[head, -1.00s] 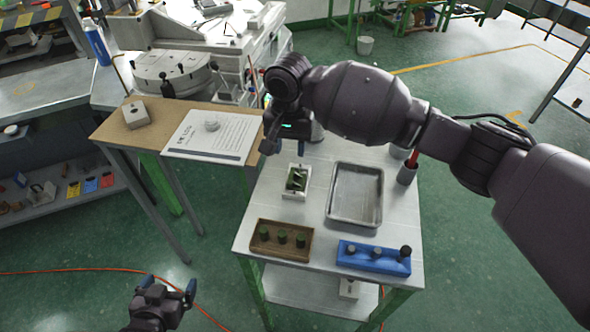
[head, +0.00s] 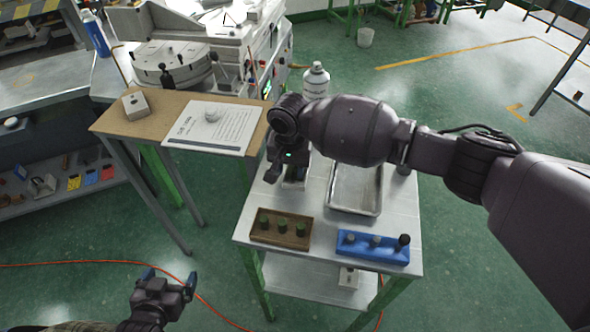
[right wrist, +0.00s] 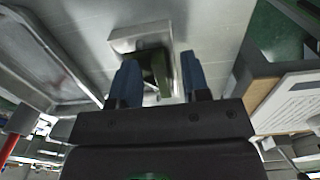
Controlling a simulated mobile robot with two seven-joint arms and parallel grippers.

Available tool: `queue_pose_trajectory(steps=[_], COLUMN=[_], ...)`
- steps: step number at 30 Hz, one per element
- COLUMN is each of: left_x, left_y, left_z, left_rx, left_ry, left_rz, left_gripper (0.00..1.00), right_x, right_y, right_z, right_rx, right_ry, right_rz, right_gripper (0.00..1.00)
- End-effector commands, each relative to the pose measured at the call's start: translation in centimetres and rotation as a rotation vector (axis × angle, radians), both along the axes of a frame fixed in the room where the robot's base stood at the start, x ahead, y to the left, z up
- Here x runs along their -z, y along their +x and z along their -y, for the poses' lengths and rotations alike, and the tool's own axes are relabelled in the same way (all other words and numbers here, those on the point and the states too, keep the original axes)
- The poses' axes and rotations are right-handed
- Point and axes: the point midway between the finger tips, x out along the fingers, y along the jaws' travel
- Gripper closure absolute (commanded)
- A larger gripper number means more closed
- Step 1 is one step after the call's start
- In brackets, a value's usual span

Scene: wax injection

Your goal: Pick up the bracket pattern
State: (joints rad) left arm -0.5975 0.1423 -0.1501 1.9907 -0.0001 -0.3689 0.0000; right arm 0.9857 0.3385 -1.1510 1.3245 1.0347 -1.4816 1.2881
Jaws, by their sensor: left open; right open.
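The green bracket pattern (right wrist: 154,68) sits on a pale block (right wrist: 140,37) in the right wrist view. It lies between the two blue fingers of my right gripper (right wrist: 160,78), which are open and apart on either side of it. I cannot tell whether either finger touches it. In the head view my right gripper (head: 288,176) is low over the small table and hides the pattern and most of the block. My left gripper (head: 170,279) is open and empty at the bottom left, away from the table.
On the small table (head: 330,228) are a metal tray (head: 354,212), a brown holder (head: 281,240) with green-topped pegs and a blue holder (head: 373,255) with dark knobs. A spray can (head: 315,83) stands at the back. A printed sheet (head: 212,128) lies on the bench at left.

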Motion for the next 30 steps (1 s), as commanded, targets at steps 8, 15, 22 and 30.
queue_pose_trajectory(steps=[8,15,22,30], left_x=[0.0,0.0,0.2,0.0], left_y=[0.0,-0.1,-0.4,-0.4], left_z=[0.0,0.0,-0.1,-0.1], left_rx=[0.000,0.000,-0.002,-0.002], left_ry=[0.000,0.000,0.000,0.000], left_rz=[0.001,-0.001,-0.007,-0.008], left_gripper=[0.06,0.06,0.06,0.06], right_x=[0.0,0.0,-0.1,-2.4], right_y=[0.0,0.0,0.0,0.1], right_z=[0.0,0.0,0.0,0.0], right_rx=[0.000,0.000,0.000,0.000], right_ry=[0.001,0.001,0.001,0.003], right_rz=[0.000,0.000,0.000,0.003], right_gripper=[0.70,1.00,1.00,1.00])
